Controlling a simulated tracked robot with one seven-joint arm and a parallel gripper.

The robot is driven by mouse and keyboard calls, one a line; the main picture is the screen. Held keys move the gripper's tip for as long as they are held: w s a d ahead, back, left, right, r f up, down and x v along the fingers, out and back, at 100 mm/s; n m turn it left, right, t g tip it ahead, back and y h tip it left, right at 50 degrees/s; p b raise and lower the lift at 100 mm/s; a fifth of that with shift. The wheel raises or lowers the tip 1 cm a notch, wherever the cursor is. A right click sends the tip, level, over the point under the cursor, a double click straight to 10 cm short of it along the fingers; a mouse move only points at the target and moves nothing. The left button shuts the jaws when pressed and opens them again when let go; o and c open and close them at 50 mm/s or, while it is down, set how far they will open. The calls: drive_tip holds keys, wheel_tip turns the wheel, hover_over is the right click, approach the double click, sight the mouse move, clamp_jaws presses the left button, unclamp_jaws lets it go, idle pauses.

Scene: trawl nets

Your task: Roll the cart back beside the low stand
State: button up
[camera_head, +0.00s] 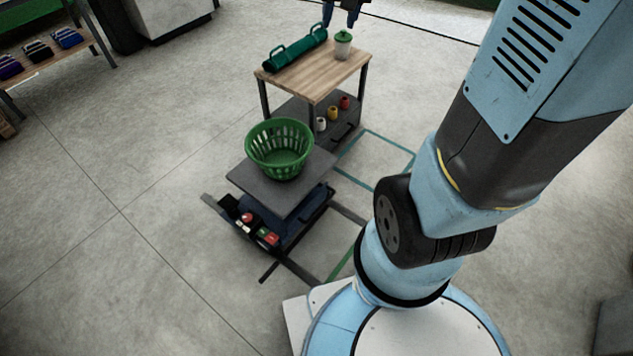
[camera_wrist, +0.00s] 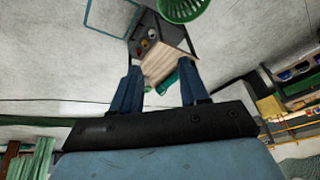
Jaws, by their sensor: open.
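The cart (camera_head: 300,77) looks to be the wooden-topped unit with a dark lower shelf; I cannot make out its wheels. It stands just behind the low stand (camera_head: 245,182), a dark flat platform on a blue and black base. A green plastic basket (camera_head: 279,149) sits on the stand. My gripper (camera_head: 341,14) is open and empty at the top of the head view, beyond the cart's far edge. In the wrist view, the wooden top (camera_wrist: 165,58) shows between and beyond the open fingers of my gripper (camera_wrist: 160,68).
A green roll with handles (camera_head: 296,47) and a green-lidded jar (camera_head: 343,45) stand on the cart top. Several small cups (camera_head: 333,112) are on its shelf. Green tape (camera_head: 388,143) marks the floor at right. A rack (camera_head: 58,45) stands far left. Floor to the left is clear.

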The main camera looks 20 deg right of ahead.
drive_tip(key=w+d+f+m+g, duration=0.1)
drive_tip(key=w+d+f+m, duration=0.1)
drive_tip(key=w+f, duration=1.2)
drive_tip(key=m+g+y, duration=0.1)
drive_tip(key=m+g, duration=0.1)
drive_tip(key=m, duration=0.5)
approach(321, 206)
drive_tip(key=f, duration=0.5)
drive_tip(key=w+a+f, duration=0.1)
drive_tip(key=f, duration=0.2)
drive_tip(key=shift+f, duration=0.2)
drive_tip(key=shift+c, duration=0.4)
drive_tip(key=shift+d, duration=0.1)
clamp_jaws()
